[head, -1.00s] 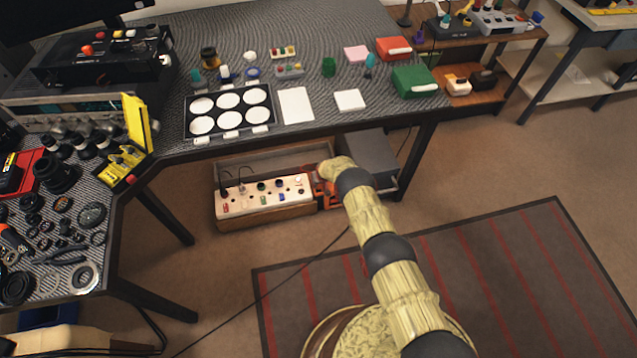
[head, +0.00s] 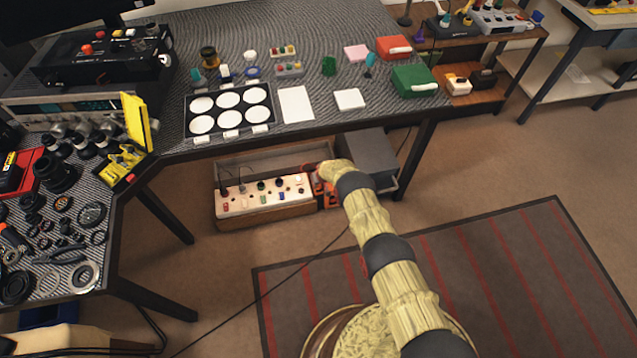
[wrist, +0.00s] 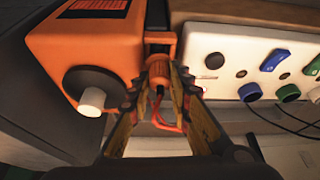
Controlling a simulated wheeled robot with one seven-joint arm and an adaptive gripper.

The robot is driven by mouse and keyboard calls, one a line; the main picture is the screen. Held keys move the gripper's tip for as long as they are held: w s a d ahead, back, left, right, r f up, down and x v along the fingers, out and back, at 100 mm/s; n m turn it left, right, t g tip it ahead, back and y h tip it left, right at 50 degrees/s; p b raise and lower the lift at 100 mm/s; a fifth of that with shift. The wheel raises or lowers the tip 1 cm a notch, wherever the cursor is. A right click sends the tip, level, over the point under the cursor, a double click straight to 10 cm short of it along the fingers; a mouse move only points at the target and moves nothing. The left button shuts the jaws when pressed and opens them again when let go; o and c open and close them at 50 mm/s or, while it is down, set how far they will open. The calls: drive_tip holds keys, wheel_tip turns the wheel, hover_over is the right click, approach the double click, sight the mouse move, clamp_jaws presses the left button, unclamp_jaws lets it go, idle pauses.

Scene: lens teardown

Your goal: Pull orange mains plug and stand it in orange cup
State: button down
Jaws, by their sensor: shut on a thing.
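My gripper (wrist: 168,76) is low beneath the long table, with its two jagged fingers closed around a small orange plug (wrist: 160,97) in the wrist view. A thin orange-red cord hangs from the plug between the fingers. The plug sits by the right side of an orange box (wrist: 100,42), close to the white socket panel (wrist: 222,52). I cannot tell whether it is still seated in a socket. In the head view my arm hides most of the plug and fingers. I cannot make out an orange cup in either view.
The white panel (head: 235,199) carries coloured plugs and switches on a wooden box under the table. A grey box (head: 368,155) stands to its right. The orange box has a black knob (wrist: 90,90). A black cord crosses the floor. The striped rug (head: 520,260) is clear at right.

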drive_tip(key=shift+s+d+f, duration=0.1)
drive_tip(key=shift+s+f, duration=0.05)
drive_tip(key=shift+f, duration=0.95)
idle(0.6)
drive_tip(key=c, duration=1.6)
unclamp_jaws()
drive_tip(key=shift+o, duration=0.2)
drive_tip(key=shift+r, duration=0.1)
drive_tip(key=shift+r, duration=0.6)
drive_tip(key=v, duration=0.6)
drive_tip(key=shift+s+r, duration=0.25)
drive_tip(key=shift+s, duration=0.05)
drive_tip(key=shift+d, duration=0.1)
